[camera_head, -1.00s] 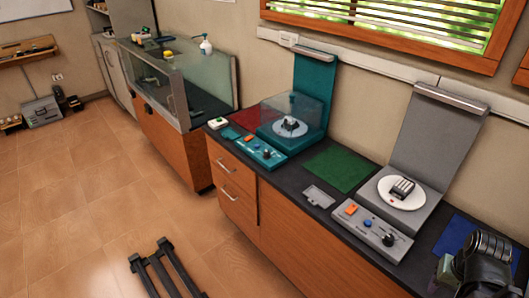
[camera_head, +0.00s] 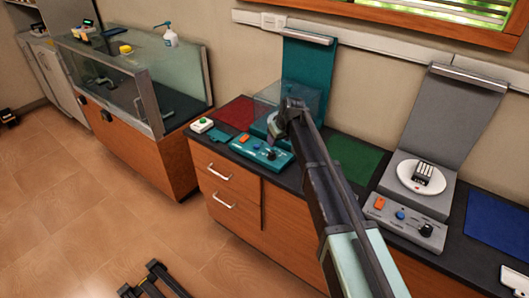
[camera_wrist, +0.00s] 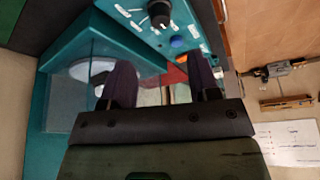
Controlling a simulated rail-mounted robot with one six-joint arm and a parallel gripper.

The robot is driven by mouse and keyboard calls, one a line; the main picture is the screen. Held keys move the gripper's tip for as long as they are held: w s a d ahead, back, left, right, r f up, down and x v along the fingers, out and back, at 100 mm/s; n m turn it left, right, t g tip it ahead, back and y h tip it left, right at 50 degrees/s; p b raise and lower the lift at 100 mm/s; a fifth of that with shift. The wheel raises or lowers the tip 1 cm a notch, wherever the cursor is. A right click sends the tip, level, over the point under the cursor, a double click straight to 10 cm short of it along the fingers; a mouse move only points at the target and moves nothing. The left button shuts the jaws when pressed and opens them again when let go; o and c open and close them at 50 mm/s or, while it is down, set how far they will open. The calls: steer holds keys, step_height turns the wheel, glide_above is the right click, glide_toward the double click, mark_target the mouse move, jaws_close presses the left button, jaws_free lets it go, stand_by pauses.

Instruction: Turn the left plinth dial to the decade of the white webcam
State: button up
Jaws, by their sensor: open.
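The left plinth (camera_head: 290,160) is teal, with a sloped control panel on its front. Its dial, a black knob (camera_head: 272,155), sits at the right end of that panel, and also shows at the top of the wrist view (camera_wrist: 158,12) with small white labels around it. My gripper (camera_wrist: 163,85) is open and empty, above the plinth and apart from the dial. In the head view it (camera_head: 278,130) hides much of the turntable and clear cover. A pale disc (camera_wrist: 93,68) shows through the cover in the wrist view. I cannot make out a white webcam or the dial's setting.
A grey plinth (camera_head: 440,195) with its own dial stands to the right. A red mat (camera_head: 238,110), green mat (camera_head: 355,160) and blue mat (camera_head: 497,222) lie on the dark counter. A glass case (camera_head: 115,85) stands at left.

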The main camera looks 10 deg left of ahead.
mark_target(272, 152)
steer(key=b+x, duration=0.9)
steer(key=x, duration=0.1)
steer(key=shift+f, duration=0.25)
steer(key=shift+r, duration=0.15)
steer(key=c, duration=0.9)
steer(key=m+h, duration=0.1)
steer(key=m, duration=0.2)
steer(key=shift+a+m+t, duration=0.1)
steer(key=shift+m+t, duration=0.2)
steer(key=shift+m, duration=0.1)
steer(key=shift+m+h, duration=0.9)
steer(key=shift+m, duration=1)
steer(key=shift+s, duration=0.1)
